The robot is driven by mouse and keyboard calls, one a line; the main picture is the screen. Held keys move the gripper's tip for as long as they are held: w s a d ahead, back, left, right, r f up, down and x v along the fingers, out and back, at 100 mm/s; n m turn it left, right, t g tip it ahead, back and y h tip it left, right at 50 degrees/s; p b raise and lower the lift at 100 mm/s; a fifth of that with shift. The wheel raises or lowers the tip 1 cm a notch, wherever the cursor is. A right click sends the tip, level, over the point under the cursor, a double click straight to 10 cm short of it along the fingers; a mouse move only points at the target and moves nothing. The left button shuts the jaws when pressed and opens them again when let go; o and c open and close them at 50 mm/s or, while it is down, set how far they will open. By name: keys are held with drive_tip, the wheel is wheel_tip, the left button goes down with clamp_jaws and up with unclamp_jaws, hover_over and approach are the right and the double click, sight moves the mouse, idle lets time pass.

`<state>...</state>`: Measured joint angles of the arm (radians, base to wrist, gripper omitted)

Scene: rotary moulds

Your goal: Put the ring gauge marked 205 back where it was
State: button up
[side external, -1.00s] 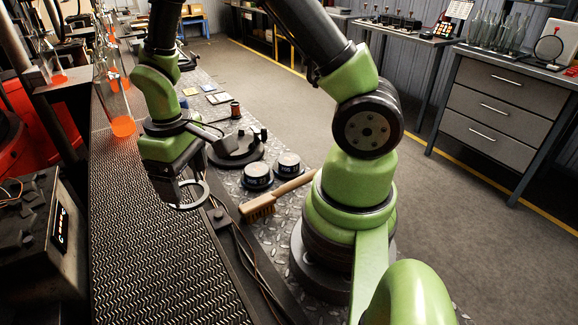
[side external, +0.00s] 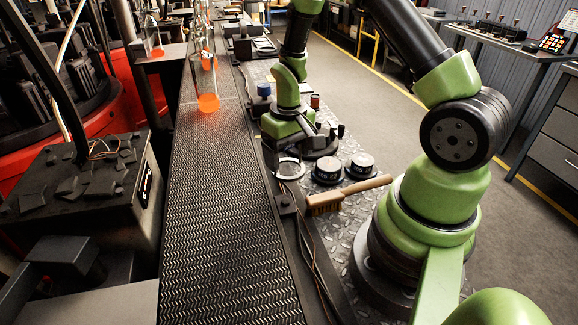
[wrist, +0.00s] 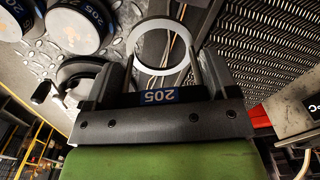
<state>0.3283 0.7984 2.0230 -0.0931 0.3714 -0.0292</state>
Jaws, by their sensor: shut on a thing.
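The ring gauge marked 205 (wrist: 139,57) is a pale ring on a dark body, with a blue 205 label between my fingers in the wrist view. It shows as a light ring (side external: 278,171) in the side external view. My gripper (side external: 289,156) is shut on it, left of two dark pucks and just right of the belt's edge. In the wrist view my gripper (wrist: 163,80) points toward the ring. Whether the ring touches the metal plate is hard to tell.
Two round pucks (side external: 328,171) stand on the diamond plate, one labelled 205 (wrist: 85,20) in the wrist view. A wooden brush (side external: 350,193) lies in front of them. A dark round fixture (side external: 318,150) stands behind. The belt (side external: 215,200) holds glowing bottles at its far end.

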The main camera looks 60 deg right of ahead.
drive_tip(key=shift+f, duration=1.75)
drive_tip(key=o, duration=0.8)
drive_tip(key=shift+f, duration=0.15)
wheel_tip(320, 180, up, 12)
drive_tip(key=shift+r, duration=0.1)
drive_tip(key=s+a+r+t, duration=0.3)
drive_tip(key=a+r, duration=0.3)
drive_tip(key=r, duration=0.5)
drive_tip(key=shift+s+a+r+n+t+y, duration=0.1)
drive_tip(key=shift+s+a+r+t+y, duration=0.25)
drive_tip(key=shift+s+a+r+t, duration=0.9)
drive_tip(key=shift+s+a+r+n+t+y, duration=0.25)
drive_tip(key=shift+s+a+r, duration=0.45)
drive_tip(key=shift+s, duration=1.4)
drive_tip(key=shift+s+a+r+m+t+y, duration=0.1)
drive_tip(key=shift+s+a+r+t+y, duration=0.45)
drive_tip(key=shift+s+a, duration=0.85)
